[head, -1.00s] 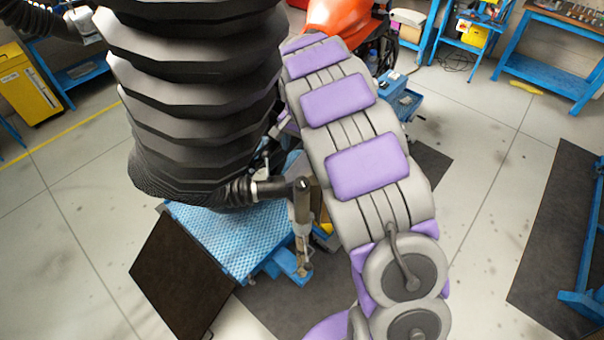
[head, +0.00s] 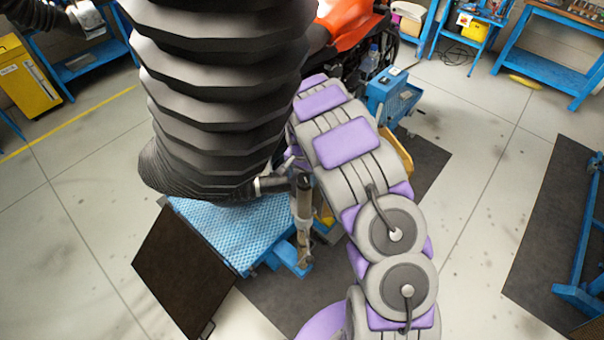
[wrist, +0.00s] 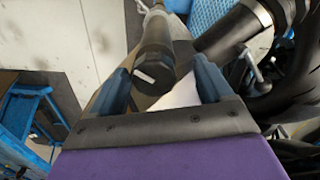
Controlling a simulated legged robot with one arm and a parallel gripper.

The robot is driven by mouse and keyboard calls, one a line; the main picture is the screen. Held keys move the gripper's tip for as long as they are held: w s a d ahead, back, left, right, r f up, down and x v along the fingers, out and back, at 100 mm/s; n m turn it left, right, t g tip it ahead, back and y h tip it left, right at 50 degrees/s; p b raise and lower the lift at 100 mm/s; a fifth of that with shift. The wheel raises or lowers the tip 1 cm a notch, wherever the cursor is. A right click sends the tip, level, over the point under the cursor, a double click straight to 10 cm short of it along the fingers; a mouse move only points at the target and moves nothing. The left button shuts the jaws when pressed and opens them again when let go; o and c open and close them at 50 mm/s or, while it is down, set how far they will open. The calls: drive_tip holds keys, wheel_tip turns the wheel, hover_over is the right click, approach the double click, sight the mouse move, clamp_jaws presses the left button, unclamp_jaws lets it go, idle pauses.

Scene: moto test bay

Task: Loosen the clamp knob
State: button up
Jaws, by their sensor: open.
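A dark round knob (wrist: 152,74) with a white mark sits on the end of a post in the wrist view; it looks like the clamp knob. My gripper (wrist: 162,70) is open, with one blue finger on each side of the knob in the picture. I see no clear contact, and cannot tell whether the fingertips reach its depth. In the head view, the upright grey post (head: 303,210) stands beside the blue ramp, its dark top at the end of the hose. My gripper is hidden behind my arm there.
A thick black ribbed hose (head: 225,90) fills the upper middle. A black pipe (wrist: 235,40) with a small metal lever is close right of the knob. The blue ramp (head: 225,230) and orange motorcycle (head: 345,25) are nearby. Open floor (head: 480,130) lies to the right.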

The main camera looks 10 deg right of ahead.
drive_tip(key=shift+d, duration=0.8)
drive_tip(key=c, duration=0.3)
drive_tip(key=shift+f, duration=0.1)
drive_tip(key=c, duration=0.3)
drive_tip(key=shift+a, duration=0.35)
drive_tip(key=c, duration=0.3)
drive_tip(key=shift+d, duration=0.1)
drive_tip(key=shift+c, duration=0.6)
